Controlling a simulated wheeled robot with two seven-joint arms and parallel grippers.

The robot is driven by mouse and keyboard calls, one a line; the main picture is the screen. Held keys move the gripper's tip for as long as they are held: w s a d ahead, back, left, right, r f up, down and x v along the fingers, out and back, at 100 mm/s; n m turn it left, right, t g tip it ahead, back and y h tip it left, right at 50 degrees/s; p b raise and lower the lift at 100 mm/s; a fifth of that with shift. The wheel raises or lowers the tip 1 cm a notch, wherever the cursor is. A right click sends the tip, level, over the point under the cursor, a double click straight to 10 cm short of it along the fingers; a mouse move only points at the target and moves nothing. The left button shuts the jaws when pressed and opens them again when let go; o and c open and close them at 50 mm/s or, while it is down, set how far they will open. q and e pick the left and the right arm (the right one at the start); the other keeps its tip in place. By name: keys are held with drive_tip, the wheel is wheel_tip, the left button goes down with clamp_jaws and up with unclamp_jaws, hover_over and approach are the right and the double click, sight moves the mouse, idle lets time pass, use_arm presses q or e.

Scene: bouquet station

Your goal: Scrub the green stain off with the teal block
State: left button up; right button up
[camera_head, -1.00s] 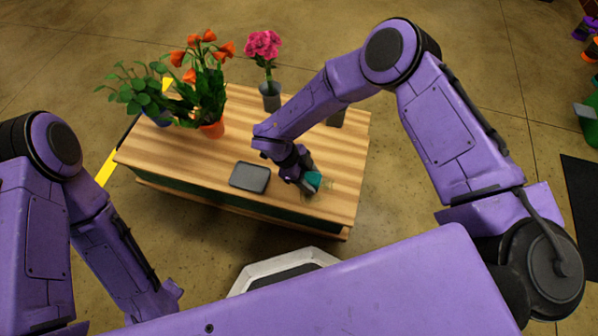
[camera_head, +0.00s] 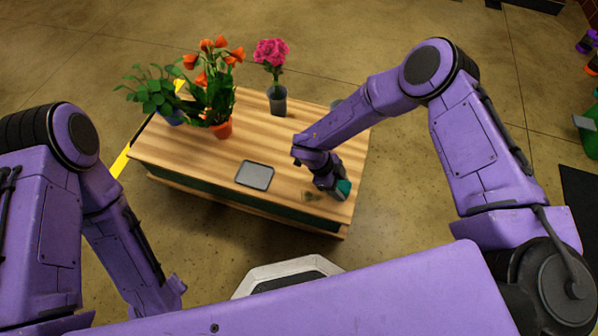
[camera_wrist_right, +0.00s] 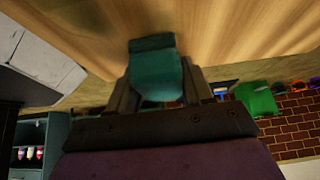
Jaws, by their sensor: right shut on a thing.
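My right gripper (camera_head: 337,187) is shut on the teal block (camera_head: 343,189) near the right end of the wooden table. In the right wrist view the teal block (camera_wrist_right: 155,72) sits between the two fingers, close to the wood; whether it touches is unclear. A dull dark-green stain (camera_head: 313,197) shows on the tabletop near the front edge, just left of the block. The block is beside it, and my gripper may hide part of that area. My left arm hangs at the left, and its gripper is not visible.
A dark grey flat tray (camera_head: 254,174) lies left of the stain on the table (camera_head: 200,158). Pink flowers in a grey vase (camera_head: 277,100), orange flowers in an orange pot (camera_head: 222,129) and a leafy plant (camera_head: 155,93) stand at the back left. The table's right edge is close to the block.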

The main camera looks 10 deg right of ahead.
wheel_tip(320, 180, up, 2)
drive_tip(key=shift+w+a+r+p, duration=0.1)
drive_tip(key=shift+a+r+p, duration=0.1)
drive_tip(key=shift+p, duration=0.15)
drive_tip(key=shift+d+r+p, duration=0.2)
drive_tip(key=shift+r+p, duration=0.9)
use_arm(q)
wheel_tip(320, 180, up, 7)
drive_tip(key=p, duration=0.3)
use_arm(e)
drive_tip(key=shift+r, duration=1.65)
use_arm(q)
drive_tip(key=shift+a+f, duration=0.1)
drive_tip(key=shift+f, duration=0.05)
